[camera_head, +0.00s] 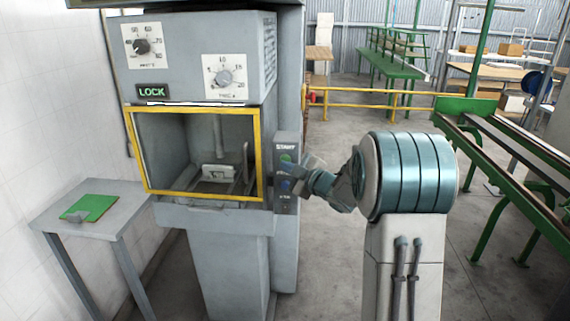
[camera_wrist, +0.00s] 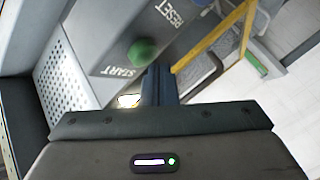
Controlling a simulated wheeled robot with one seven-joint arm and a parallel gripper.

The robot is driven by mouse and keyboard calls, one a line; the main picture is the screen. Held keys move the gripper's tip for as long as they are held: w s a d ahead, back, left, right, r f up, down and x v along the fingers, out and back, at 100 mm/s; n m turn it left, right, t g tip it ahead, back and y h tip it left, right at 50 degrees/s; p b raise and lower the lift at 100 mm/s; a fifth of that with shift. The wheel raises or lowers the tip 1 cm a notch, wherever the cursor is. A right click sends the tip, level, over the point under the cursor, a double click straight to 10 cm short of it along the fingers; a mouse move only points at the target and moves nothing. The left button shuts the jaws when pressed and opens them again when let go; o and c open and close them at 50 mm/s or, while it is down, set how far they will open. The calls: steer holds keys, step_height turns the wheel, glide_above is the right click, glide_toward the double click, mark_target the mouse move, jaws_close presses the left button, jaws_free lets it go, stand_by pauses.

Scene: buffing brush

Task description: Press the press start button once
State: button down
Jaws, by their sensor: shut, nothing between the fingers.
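The press (camera_head: 195,65) is a grey machine with a yellow-framed opening and a lit green LOCK sign. Its control panel (camera_head: 286,205) is on the right side, with a green start button (camera_head: 286,158) under the label START and a blue button (camera_head: 285,185) below. In the wrist view the green start button (camera_wrist: 143,52) shows beside the START label, just beyond my fingertips. My gripper (camera_head: 287,170) is shut and empty, close to the panel by the buttons. The shut fingers also show in the wrist view (camera_wrist: 158,78). I cannot tell whether they touch the button.
A small grey table (camera_head: 110,215) with a green pad (camera_head: 90,207) stands left of the press. A yellow rail (camera_head: 365,90) runs behind. A green-framed conveyor (camera_head: 500,150) is at the right.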

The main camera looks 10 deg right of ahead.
steer(key=shift+s+a, duration=0.1)
steer(key=shift+s, duration=0.15)
steer(key=s, duration=0.1)
steer(key=s+a+b, duration=0.1)
steer(key=s, duration=0.1)
steer(key=s+b, duration=0.1)
steer(key=shift+s+a, duration=0.3)
steer(key=shift+s, duration=0.1)
stand_by(0.6)
